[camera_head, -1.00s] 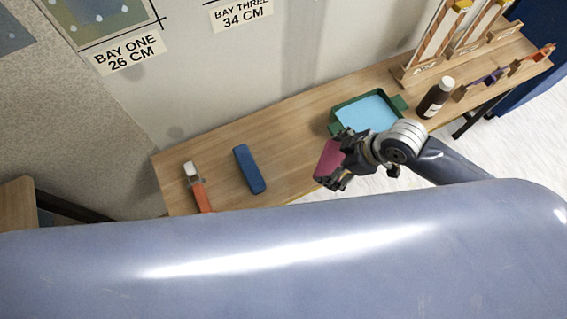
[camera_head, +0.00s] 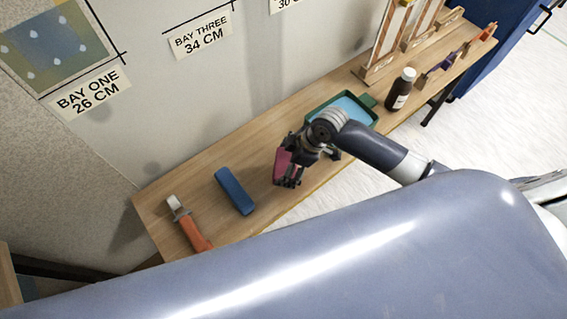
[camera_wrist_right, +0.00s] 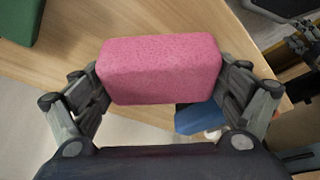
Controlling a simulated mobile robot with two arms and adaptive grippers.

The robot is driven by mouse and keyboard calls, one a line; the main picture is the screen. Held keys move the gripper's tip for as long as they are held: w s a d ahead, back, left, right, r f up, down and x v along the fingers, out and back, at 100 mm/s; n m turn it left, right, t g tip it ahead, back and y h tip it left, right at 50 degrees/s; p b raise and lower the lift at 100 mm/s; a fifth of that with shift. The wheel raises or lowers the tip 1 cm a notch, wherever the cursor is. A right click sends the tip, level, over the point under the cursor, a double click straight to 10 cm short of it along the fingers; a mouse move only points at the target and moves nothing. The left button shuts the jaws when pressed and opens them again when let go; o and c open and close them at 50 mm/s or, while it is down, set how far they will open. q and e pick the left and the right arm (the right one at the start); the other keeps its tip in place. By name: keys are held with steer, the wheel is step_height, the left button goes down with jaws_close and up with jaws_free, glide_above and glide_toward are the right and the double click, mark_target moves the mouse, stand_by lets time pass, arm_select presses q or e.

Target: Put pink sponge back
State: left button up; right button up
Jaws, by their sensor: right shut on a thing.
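The pink sponge (camera_head: 281,166) is in my right gripper (camera_head: 289,172), over the wooden table between the blue block and the green tray. In the right wrist view the pink sponge (camera_wrist_right: 160,68) spans the gap between both fingers of my right gripper (camera_wrist_right: 162,80), which press on its two ends. I cannot tell whether its underside touches the table.
A blue block (camera_head: 234,191) and an orange-handled tool (camera_head: 192,232) lie on the table (camera_head: 160,197) to the left. A green tray with blue liquid (camera_head: 352,107), a dark bottle (camera_head: 401,90) and wooden racks (camera_head: 391,40) stand to the right.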

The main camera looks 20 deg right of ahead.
mark_target(284, 164)
steer(key=shift+w+a+f, duration=0.1)
steer(key=shift+w, duration=0.55)
steer(key=shift+w+f, duration=0.25)
steer(key=shift+w, duration=0.05)
steer(key=shift+f, duration=1.5)
steer(key=shift+f, duration=0.15)
steer(key=o, duration=0.8)
